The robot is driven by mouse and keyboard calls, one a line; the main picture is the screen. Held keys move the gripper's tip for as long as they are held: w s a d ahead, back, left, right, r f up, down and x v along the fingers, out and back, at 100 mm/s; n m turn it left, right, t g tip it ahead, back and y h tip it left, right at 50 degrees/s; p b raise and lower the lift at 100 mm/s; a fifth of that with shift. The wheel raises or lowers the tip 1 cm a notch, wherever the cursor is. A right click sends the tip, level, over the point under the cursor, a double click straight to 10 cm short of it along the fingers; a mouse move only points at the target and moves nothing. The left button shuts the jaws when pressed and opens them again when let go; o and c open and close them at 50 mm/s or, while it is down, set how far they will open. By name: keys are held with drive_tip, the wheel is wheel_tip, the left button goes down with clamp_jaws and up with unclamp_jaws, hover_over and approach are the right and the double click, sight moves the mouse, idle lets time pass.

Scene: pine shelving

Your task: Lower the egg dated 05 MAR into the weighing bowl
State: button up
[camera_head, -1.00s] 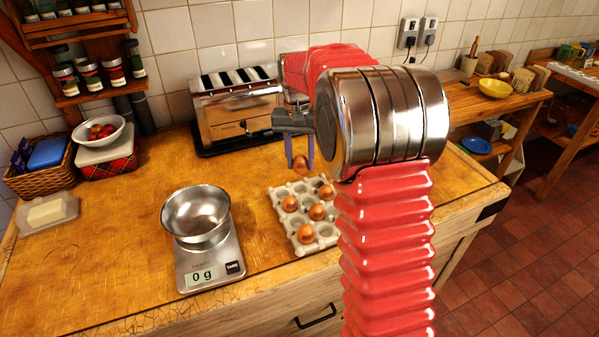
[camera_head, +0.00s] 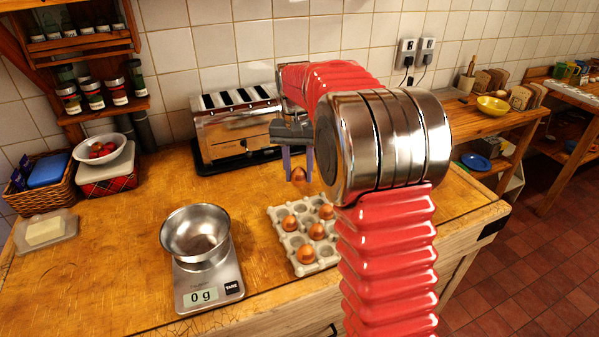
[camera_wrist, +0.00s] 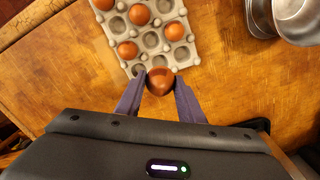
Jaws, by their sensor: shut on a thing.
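My gripper (camera_head: 299,164) is shut on a brown egg (camera_head: 299,175) and holds it above the back of the egg carton. The held egg (camera_wrist: 160,80) also shows between the fingers (camera_wrist: 160,98) in the wrist view. No date can be read on it. The metal weighing bowl (camera_head: 195,235) sits on a kitchen scale (camera_head: 208,285) to the left, and the display reads 0 g. The bowl looks empty. It also shows at the top right of the wrist view (camera_wrist: 300,22).
A grey egg carton (camera_head: 283,240) with several brown eggs stands right of the scale. A steel toaster (camera_head: 235,130) stands behind. A bowl of red fruit (camera_head: 103,152), a basket (camera_head: 40,185) and a butter dish (camera_head: 45,235) are at the left. The counter between is clear.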

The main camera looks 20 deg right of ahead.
drive_tip(key=s+a+r, duration=0.1)
drive_tip(key=a+r, duration=0.1)
drive_tip(key=a, duration=1.3)
drive_tip(key=s+a+r, duration=0.2)
drive_tip(key=a, duration=1.4)
drive_tip(key=shift+s+a, duration=0.25)
drive_tip(key=shift+f, duration=3.6)
drive_tip(key=shift+f, duration=0.9)
